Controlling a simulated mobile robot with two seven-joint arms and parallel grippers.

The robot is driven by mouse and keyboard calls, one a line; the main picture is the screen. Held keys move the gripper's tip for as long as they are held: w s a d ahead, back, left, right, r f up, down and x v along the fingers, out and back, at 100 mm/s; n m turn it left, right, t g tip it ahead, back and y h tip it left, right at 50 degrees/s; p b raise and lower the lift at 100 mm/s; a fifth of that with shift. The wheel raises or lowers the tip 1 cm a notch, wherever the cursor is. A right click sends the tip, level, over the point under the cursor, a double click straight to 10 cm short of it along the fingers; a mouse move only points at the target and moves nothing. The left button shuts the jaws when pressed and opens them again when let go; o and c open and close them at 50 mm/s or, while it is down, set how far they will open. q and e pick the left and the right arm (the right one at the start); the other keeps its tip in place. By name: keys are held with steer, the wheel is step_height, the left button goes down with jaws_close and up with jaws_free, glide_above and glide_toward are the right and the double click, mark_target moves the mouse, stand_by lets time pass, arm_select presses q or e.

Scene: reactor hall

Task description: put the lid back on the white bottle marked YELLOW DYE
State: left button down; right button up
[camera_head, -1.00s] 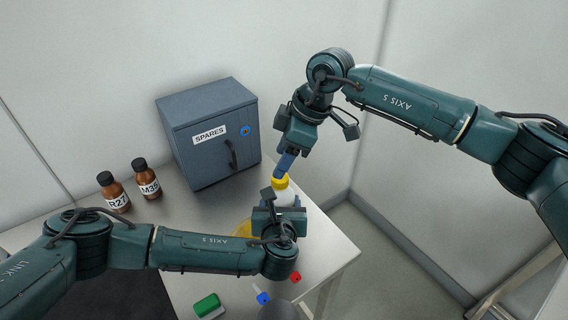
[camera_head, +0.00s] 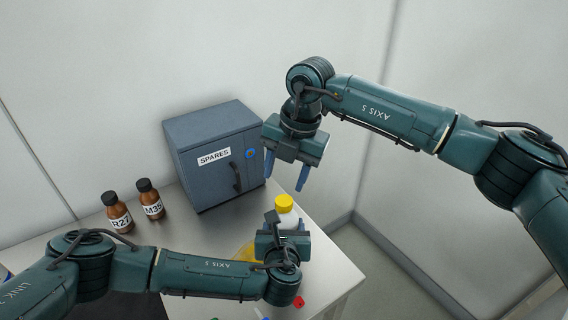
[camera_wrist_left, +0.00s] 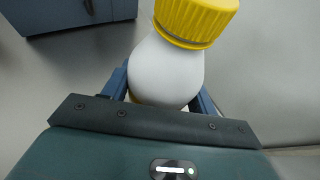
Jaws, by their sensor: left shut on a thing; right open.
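The white bottle (camera_head: 288,220) stands near the table's right side with a yellow lid (camera_head: 284,202) on its top. In the left wrist view the bottle (camera_wrist_left: 166,72) fills the middle, and the lid (camera_wrist_left: 196,20) sits over its mouth; whether it is fully seated I cannot tell. No marking on the bottle is readable. My left gripper (camera_head: 279,232) is shut on the bottle's body, its blue fingers on either side. My right gripper (camera_head: 285,182) is open and empty, above the lid and apart from it.
A grey SPARES cabinet (camera_head: 205,185) stands behind on the table (camera_head: 185,240). Brown bottles R27 (camera_head: 118,215) and M35 (camera_head: 151,203) stand left of it. A red piece (camera_head: 299,302) lies near the front. A yellow thing (camera_head: 245,252) is partly hidden by my left arm.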

mark_target(284, 200)
steer(key=n, duration=0.4)
steer(key=r+n+h, duration=0.1)
steer(key=n, duration=0.2)
steer(key=shift+a, duration=0.15)
steer(key=n, duration=0.4)
steer(key=shift+r+h, duration=0.2)
steer(key=shift+h, duration=0.1)
steer(key=n, duration=0.4)
steer(key=shift+r+h, duration=0.3)
steer(key=shift+f, duration=0.1)
steer(key=shift+f, duration=3.95)
steer(key=c, duration=1)
